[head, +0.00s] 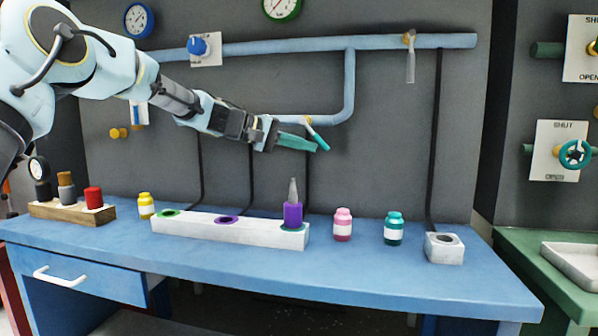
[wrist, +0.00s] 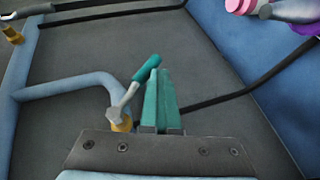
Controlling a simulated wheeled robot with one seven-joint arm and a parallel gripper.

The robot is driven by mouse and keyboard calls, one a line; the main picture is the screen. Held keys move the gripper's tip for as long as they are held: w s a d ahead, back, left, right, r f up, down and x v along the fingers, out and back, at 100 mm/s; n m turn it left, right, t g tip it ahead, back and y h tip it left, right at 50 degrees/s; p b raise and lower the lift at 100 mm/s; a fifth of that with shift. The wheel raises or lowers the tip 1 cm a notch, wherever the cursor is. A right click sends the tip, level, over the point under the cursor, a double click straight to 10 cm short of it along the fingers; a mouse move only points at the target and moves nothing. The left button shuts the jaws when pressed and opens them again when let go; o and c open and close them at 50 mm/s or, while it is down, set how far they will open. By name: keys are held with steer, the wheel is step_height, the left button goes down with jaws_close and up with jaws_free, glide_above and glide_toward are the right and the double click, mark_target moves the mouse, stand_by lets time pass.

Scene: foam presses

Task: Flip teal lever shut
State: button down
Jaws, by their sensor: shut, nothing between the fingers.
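The teal lever (head: 318,139) has a grey arm and a teal grip. It sits on a brass valve (head: 307,119) on the short lower blue pipe and slants down to the right, neither along the pipe nor straight across it. My gripper (head: 312,146) is shut and empty, its green fingers just beside the lever's grip on the left in the head view. In the wrist view the teal grip (wrist: 147,68) lies close by the tips of the shut fingers (wrist: 163,85). I cannot tell whether they touch.
A grey-handled lever (head: 410,66) hangs from the upper pipe (head: 300,47). Below, the blue bench (head: 350,272) carries a white block (head: 190,228) with a purple bottle (head: 293,213), several small jars and a wooden rack (head: 70,212). The wall around the lever is mostly clear.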

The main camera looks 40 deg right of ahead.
steer(key=s+r+n+g+h+b, duration=0.1)
steer(key=h+b, duration=0.1)
steer(key=b, duration=0.4)
steer(key=s+d+n+g+h+b, duration=0.1)
steer(key=n+h+b, duration=0.1)
steer(key=b, duration=0.5)
steer(key=s+d+r+n+g+h+b, duration=0.1)
steer(key=n+h+b, duration=0.1)
steer(key=b, duration=0.5)
steer(key=shift+s+r+h, duration=0.1)
steer(key=shift+r+h, duration=0.25)
steer(key=shift+h, duration=0.45)
steer(key=shift+r, duration=0.1)
